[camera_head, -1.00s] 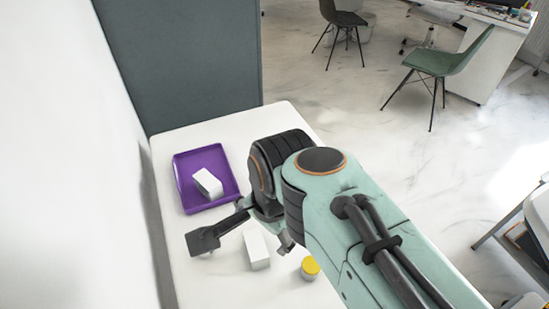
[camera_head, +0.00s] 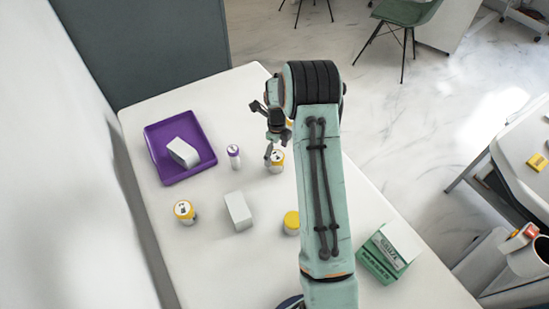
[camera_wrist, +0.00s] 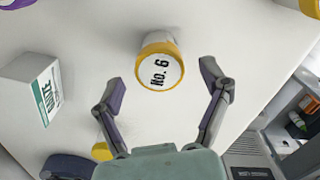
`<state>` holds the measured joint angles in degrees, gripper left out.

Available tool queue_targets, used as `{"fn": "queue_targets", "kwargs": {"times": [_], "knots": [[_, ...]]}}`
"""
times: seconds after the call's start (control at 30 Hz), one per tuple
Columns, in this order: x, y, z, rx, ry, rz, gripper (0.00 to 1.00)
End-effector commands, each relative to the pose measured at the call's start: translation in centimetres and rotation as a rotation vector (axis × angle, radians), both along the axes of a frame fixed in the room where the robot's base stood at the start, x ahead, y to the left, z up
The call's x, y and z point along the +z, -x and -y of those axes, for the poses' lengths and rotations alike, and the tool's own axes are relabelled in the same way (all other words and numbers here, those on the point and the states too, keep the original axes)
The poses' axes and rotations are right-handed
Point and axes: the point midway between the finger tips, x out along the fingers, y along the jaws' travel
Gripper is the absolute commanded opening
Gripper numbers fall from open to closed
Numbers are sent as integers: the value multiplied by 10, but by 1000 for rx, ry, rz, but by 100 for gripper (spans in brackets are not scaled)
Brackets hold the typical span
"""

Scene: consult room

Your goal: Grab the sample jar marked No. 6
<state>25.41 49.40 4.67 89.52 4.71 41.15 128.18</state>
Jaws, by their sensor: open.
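The sample jar marked No. 6 (camera_wrist: 160,65) stands upright on the white table in the wrist view, its yellow-rimmed lid facing the camera. In the head view it appears to be the jar (camera_head: 277,162) just below my gripper (camera_head: 266,132). In the wrist view my gripper (camera_wrist: 162,80) is open and empty, with one finger to the lower left of the jar and one to its right. The fingers look apart from the jar; their height above the table is hard to tell.
On the table (camera_head: 205,270) are a purple tray (camera_head: 168,173) holding a white box, a purple-capped vial (camera_head: 234,156), a yellow-lidded jar (camera_head: 185,211), a white box (camera_head: 238,211), another yellow-lidded jar (camera_head: 291,222) and a green gauze box (camera_head: 385,252). Another yellow item is partly hidden behind my arm.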

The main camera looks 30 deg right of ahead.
Motion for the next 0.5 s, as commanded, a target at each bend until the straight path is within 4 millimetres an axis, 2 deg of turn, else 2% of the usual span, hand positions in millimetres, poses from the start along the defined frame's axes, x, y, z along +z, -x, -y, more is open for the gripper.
{"fn": "queue_targets", "kwargs": {"times": [0.1, 0.2, 0.5], "knots": [[-19, 0, 0, 2, 0, -2, 76], [-31, 0, -1, 3, 0, 0, 76], [-38, -1, -1, 3, 0, 1, 76]]}}
